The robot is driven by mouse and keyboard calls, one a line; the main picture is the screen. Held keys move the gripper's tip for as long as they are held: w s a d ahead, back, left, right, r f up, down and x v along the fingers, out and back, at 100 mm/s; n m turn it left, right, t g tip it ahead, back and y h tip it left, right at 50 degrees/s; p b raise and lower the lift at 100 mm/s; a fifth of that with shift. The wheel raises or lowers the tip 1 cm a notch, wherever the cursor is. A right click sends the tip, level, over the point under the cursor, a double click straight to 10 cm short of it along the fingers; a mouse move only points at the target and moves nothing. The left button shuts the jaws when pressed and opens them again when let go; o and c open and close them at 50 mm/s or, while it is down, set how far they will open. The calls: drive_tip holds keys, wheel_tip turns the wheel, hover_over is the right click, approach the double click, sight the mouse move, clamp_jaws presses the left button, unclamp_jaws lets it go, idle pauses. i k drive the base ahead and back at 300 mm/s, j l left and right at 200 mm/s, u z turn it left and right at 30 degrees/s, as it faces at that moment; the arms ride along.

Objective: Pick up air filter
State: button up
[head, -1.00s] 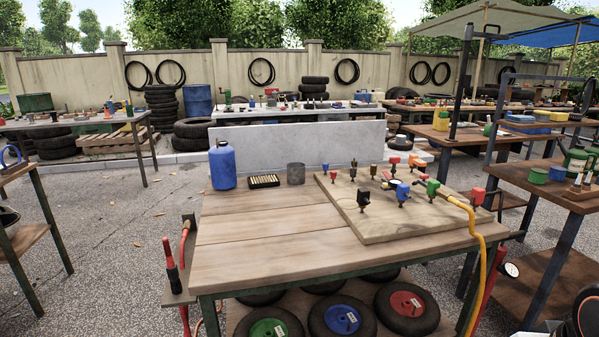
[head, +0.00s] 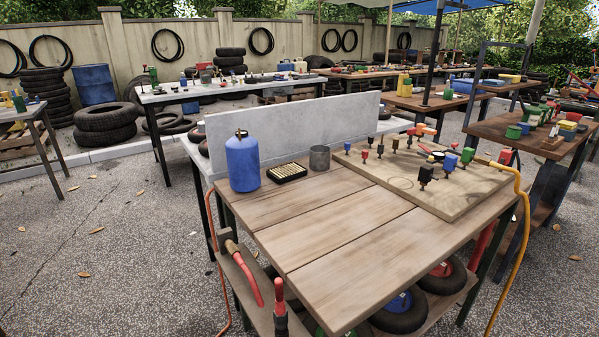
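A small black-framed block with pale yellow ribs (head: 287,172) lies flat on the wooden table (head: 330,225), near its back edge. It looks like a pleated air filter, but it is small in the view and I cannot be sure. A dark grey open-topped cylinder (head: 320,157) stands just right of it, apart from it. A blue bottle (head: 242,163) stands close on its left. Nothing covers the ribbed block. My gripper is not in view.
A wooden board (head: 455,192) with several coloured fittings fills the table's right rear. A grey upright panel (head: 290,130) stands behind. A side shelf (head: 240,275) with red-handled tools juts out at left, and a yellow hose (head: 518,235) hangs at right. The table's front is clear.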

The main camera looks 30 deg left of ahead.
sight(282, 174)
drive_tip(key=j+z, duration=0.25)
drive_tip(key=j, duration=0.2)
drive_tip(key=k+j+z, duration=0.2)
drive_tip(key=j, duration=0.2)
drive_tip(key=k+j+z, duration=0.1)
drive_tip(key=j+z, duration=0.15)
drive_tip(key=j, duration=0.2)
drive_tip(key=k+j+z, duration=0.2)
drive_tip(key=j, duration=0.2)
drive_tip(key=k+j+z, duration=0.25)
drive_tip(key=j, duration=0.15)
drive_tip(key=i, duration=0.1)
